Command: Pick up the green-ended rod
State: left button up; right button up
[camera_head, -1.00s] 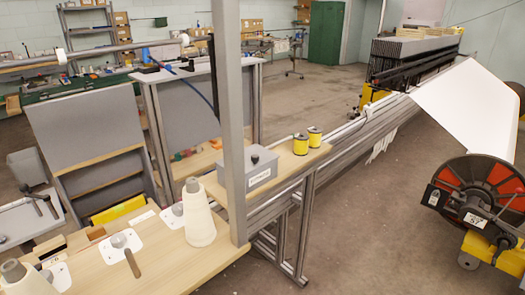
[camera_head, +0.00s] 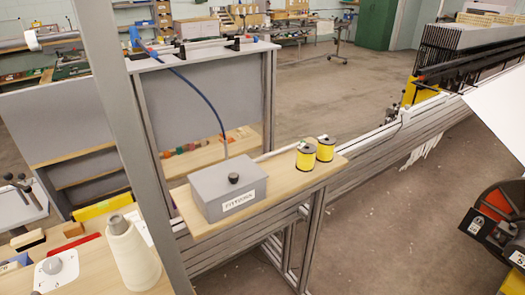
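A thin pale rod (camera_head: 277,152) lies on the wooden shelf (camera_head: 296,184), between the grey box and the two yellow spools. Its right part passes behind the spools. A small greenish spot shows near the top of the left spool, but I cannot tell whether it belongs to the rod's end. Neither of my grippers is in view.
The grey box (camera_head: 228,190) with a black knob stands on the shelf, a blue hose (camera_head: 197,88) rising behind it. Two yellow spools (camera_head: 306,168) stand at the right. A grey post (camera_head: 130,130) and a white cone (camera_head: 131,258) are at the left.

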aim_at(265, 159)
jog(key=i+l+u, duration=0.1)
jog(key=l, duration=0.25)
jog(key=i+l+u, duration=0.1)
jog(key=i+l, duration=0.2)
jog(key=i+l+u, duration=0.1)
jog(key=l, duration=0.3)
jog(key=i, duration=0.1)
